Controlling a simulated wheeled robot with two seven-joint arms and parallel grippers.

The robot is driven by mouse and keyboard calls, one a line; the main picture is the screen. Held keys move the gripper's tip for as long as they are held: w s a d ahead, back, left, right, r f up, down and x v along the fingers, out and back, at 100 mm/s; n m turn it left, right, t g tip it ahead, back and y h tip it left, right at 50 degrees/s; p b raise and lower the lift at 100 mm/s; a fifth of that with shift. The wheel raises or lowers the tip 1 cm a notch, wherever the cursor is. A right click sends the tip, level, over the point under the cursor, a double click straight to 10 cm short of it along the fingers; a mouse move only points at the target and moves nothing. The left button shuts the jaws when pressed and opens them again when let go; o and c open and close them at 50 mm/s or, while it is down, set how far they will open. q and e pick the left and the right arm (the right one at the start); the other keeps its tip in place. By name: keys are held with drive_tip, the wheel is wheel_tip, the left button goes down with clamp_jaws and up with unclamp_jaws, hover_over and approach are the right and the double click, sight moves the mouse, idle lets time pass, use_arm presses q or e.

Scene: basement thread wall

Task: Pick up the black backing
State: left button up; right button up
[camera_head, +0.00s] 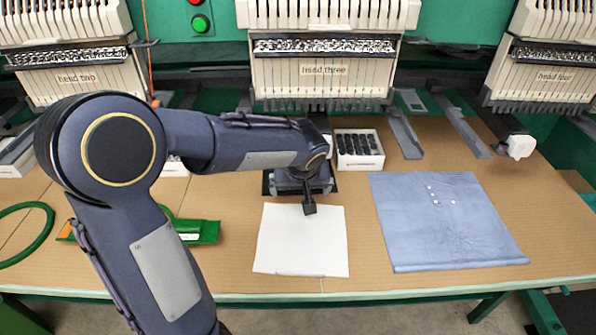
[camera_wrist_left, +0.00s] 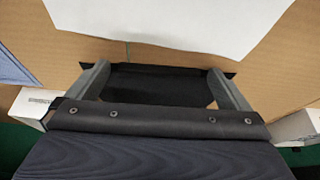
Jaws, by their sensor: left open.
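The black backing (camera_wrist_left: 165,80) is a flat dark sheet. In the left wrist view it lies between and beyond the two fingers of my left gripper (camera_wrist_left: 162,88), which are spread wide apart. Its near part is hidden by the gripper body. In the head view only dark edges of the backing (camera_head: 266,184) show around my left gripper (camera_head: 301,187), which is over it, below the head three machine. I cannot tell whether the fingers touch the sheet. My right gripper is not in view.
A white sheet (camera_head: 300,245) lies just in front of the backing. A folded blue cloth (camera_head: 445,225) lies to the right. A white box of black spools (camera_head: 358,149) stands close behind on the right.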

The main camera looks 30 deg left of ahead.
use_arm(q)
drive_tip(key=shift+f, duration=0.15)
drive_tip(key=c, duration=0.8)
